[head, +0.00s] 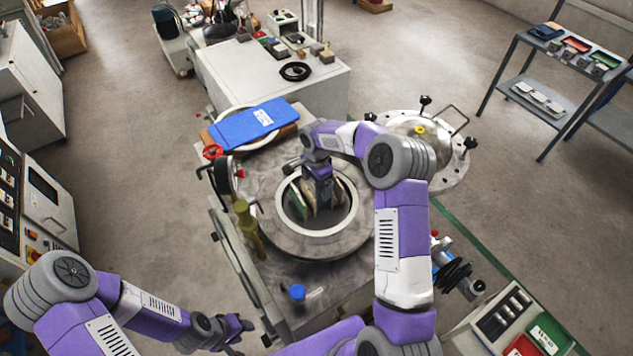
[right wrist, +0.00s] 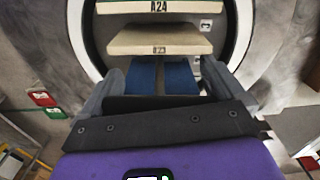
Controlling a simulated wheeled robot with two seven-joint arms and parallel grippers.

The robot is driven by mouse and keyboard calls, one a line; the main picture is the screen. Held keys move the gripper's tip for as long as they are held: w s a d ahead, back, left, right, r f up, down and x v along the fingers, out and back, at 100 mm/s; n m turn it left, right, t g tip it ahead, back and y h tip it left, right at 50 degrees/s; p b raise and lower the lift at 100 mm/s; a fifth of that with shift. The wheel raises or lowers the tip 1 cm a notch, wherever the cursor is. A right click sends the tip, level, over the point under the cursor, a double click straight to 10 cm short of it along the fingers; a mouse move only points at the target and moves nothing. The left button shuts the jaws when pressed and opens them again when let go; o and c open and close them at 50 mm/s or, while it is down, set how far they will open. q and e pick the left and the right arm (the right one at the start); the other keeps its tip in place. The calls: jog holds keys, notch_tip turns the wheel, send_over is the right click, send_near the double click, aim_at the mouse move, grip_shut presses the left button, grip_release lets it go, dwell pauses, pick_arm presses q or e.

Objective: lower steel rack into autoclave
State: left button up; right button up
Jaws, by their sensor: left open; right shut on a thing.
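The autoclave (head: 270,225) is a round steel vessel with a pale ring around its open mouth. My right arm reaches over it, and my right gripper (head: 321,184) points down at the mouth, shut on the steel rack. Tiles carried in the rack show in the mouth (head: 308,196). In the right wrist view, beige tiles marked A24 (right wrist: 160,8) and A23 (right wrist: 160,40) lie within the ring, beyond the right gripper (right wrist: 163,80) and two blue pieces. The rack's frame is mostly hidden, and its depth is unclear. My left gripper (head: 236,330) is open and empty, left of the autoclave's front.
The round lid (head: 425,135) with clamp knobs stands right of the mouth. Red and green trays (head: 550,330) stand front right.

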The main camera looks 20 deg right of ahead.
jog(key=shift+w+f+b, duration=0.1)
jog(key=shift+f+b, duration=2.05)
jog(key=shift+f, duration=1)
notch_tip(320, 180, down, 9)
jog(key=b, duration=0.7)
jog(key=shift+f, duration=0.2)
jog(key=shift+f+b, duration=0.55)
jog(key=shift+f, duration=0.25)
dwell(0.7)
jog(key=o, duration=1.5)
jog(key=shift+r+p, duration=6.55)
jog(key=shift+r, duration=3.25)
